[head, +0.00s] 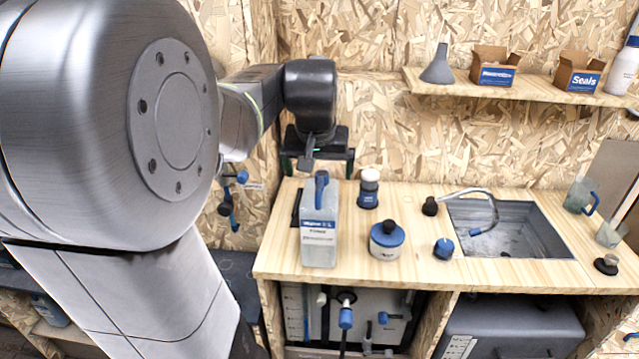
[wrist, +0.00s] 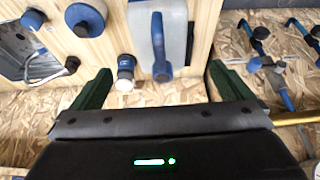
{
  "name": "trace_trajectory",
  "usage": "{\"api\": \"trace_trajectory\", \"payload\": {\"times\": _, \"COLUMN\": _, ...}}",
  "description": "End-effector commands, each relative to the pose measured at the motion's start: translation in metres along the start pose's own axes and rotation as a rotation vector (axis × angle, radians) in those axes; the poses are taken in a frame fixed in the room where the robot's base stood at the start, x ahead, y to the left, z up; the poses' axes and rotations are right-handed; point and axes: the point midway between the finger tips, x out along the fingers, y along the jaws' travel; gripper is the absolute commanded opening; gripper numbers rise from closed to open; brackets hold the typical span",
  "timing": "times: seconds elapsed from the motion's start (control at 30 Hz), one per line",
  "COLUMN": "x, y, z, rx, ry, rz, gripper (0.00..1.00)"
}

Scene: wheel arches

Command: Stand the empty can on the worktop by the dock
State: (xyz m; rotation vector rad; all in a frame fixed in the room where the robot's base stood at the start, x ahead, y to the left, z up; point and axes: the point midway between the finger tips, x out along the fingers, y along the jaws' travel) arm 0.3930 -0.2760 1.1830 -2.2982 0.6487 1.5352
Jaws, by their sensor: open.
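A grey box-shaped can (head: 318,246) with a blue handle on top and a blue-and-white label stands upright on the left part of the wooden worktop (head: 420,273). I cannot tell whether it is empty. In the wrist view the can (wrist: 176,48) is seen from above, with its blue handle lying between my fingers in the picture. My gripper (head: 318,166) is open and empty, above and behind the can, apart from it. Its two green fingers spread wide in the wrist view (wrist: 160,84). A dark piece (head: 296,205) shows beside the can's left edge; I cannot tell if it is the dock.
A white-capped blue bottle (head: 368,190) and a round blue-lidded tub (head: 386,240) stand right of the can. A blue knob (head: 443,249) and a sink (head: 515,230) with a tap are farther right. A shelf (head: 520,88) holds boxes. Worktop is bare at the front.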

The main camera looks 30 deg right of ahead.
Motion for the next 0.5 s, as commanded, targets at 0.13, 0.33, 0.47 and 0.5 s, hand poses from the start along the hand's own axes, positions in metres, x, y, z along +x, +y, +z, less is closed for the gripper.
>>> {"api": "trace_trajectory", "payload": {"times": 0.13, "x": -0.02, "y": 0.0, "z": -0.001, "rx": 0.0, "ry": 0.002, "rz": 0.0, "gripper": 0.99}}
{"api": "trace_trajectory", "payload": {"times": 0.33, "x": -0.028, "y": 0.0, "z": 0.0, "rx": 0.0, "ry": 0.001, "rz": 0.0, "gripper": 0.99}}
{"api": "trace_trajectory", "payload": {"times": 0.47, "x": -0.028, "y": 0.0, "z": 0.0, "rx": 0.0, "ry": 0.0, "rz": 0.0, "gripper": 0.99}}
{"api": "trace_trajectory", "payload": {"times": 0.5, "x": -0.028, "y": 0.0, "z": 0.0, "rx": 0.0, "ry": 0.0, "rz": 0.0, "gripper": 0.99}}
